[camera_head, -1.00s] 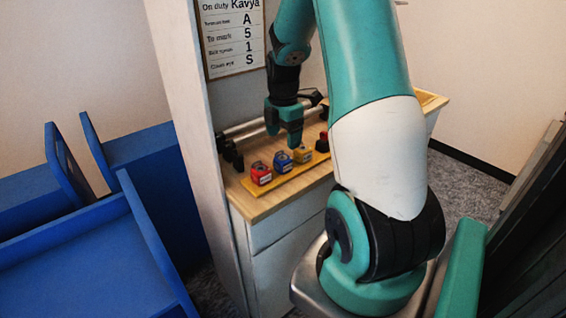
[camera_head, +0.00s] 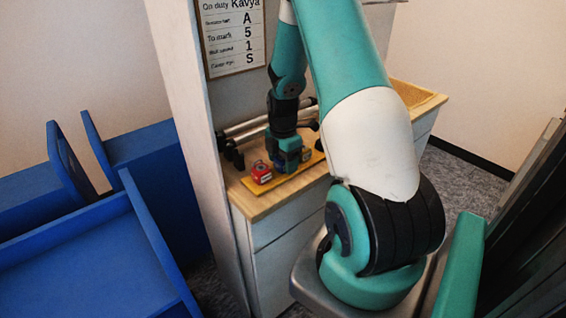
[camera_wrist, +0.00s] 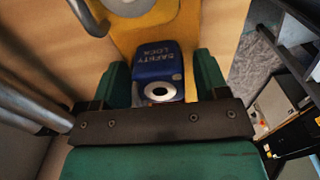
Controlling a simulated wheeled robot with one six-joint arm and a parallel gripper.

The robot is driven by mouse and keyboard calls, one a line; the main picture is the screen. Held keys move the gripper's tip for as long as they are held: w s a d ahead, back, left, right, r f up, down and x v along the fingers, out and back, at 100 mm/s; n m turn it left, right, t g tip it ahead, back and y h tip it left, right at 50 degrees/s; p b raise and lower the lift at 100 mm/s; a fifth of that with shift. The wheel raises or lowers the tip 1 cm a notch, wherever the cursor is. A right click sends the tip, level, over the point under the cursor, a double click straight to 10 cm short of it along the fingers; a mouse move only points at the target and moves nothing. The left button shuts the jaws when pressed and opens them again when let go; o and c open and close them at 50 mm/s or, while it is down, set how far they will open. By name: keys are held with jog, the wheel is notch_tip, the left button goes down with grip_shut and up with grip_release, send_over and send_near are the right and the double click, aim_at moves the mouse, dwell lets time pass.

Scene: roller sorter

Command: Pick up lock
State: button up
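A blue lock (camera_wrist: 158,72) marked "SAFETY LOCK" stands on a yellow strip (camera_wrist: 125,42). In the wrist view it lies between the two green fingers of my gripper (camera_wrist: 163,82). A gap shows between the lock and the right finger, so the gripper looks open around it. In the head view my gripper (camera_head: 288,162) is down over the strip and mostly hides the blue lock. A red lock (camera_head: 261,173) stands just left of it. A yellow lock (camera_head: 306,155) is partly hidden behind my gripper.
The strip lies on a wooden counter (camera_head: 243,200) with white drawers below. Metal rollers (camera_head: 245,128) run along its back, close to my gripper. A notice board (camera_head: 232,35) hangs above. Blue bins (camera_head: 90,245) stand at the left, beyond a grey post.

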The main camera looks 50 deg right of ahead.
jog(key=c, duration=0.9)
jog(key=shift+o, duration=0.3)
jog(key=shift+r, duration=0.15)
notch_tip(320, 180, up, 24)
jog(key=p, duration=0.3)
jog(key=shift+r, duration=0.15)
jog(key=shift+a, duration=0.1)
